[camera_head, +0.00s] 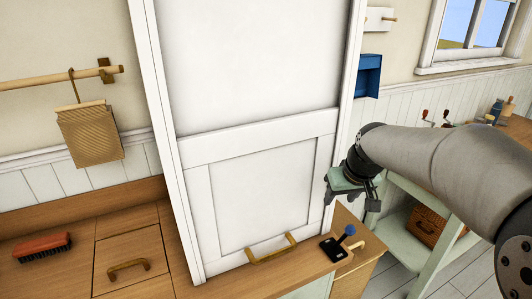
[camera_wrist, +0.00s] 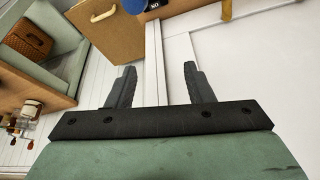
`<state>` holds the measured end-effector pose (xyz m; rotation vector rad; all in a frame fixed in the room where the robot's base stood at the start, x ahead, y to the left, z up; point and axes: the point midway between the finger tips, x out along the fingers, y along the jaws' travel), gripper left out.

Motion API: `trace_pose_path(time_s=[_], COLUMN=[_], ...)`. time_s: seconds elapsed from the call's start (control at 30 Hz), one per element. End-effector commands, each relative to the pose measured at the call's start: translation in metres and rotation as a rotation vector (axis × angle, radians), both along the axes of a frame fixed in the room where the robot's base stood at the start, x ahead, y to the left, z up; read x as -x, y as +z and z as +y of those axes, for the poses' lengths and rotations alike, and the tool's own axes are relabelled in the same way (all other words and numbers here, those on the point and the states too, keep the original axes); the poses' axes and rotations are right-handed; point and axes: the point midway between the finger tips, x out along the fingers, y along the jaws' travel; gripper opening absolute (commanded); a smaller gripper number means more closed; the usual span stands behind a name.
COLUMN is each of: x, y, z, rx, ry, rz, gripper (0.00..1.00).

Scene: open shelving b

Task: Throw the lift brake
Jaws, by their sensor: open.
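The lift brake appears to be the small lever with a blue knob (camera_head: 349,230) on a black plate (camera_head: 334,250). It stands on the wooden counter at the lower right of the white panel door (camera_head: 255,195). In the wrist view the blue knob (camera_wrist: 133,5) and the black plate (camera_wrist: 153,4) are cut off by the top edge. My gripper (camera_head: 351,203) is above the lever, apart from it, by the door's right frame. In the wrist view its fingers (camera_wrist: 158,68) are spread with nothing between them.
A brass handle (camera_head: 271,249) sits low on the door. A green shelf unit (camera_head: 402,242) holding a basket (camera_head: 430,226) stands to the right. A red brush (camera_head: 41,247) lies on the left counter.

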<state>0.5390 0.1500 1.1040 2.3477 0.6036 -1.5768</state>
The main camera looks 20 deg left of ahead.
Motion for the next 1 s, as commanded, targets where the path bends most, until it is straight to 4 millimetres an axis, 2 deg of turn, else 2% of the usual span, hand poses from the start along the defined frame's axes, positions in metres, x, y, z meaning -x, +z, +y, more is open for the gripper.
trace_pose_path(time_s=[0.43, 1.0], x=[0.030, 0.105], y=[0.084, 0.007], z=[-0.018, -0.069], rx=[-0.001, 0.041], ry=[0.000, -0.155], rz=[-0.004, 0.125], gripper=[0.47, 0.47])
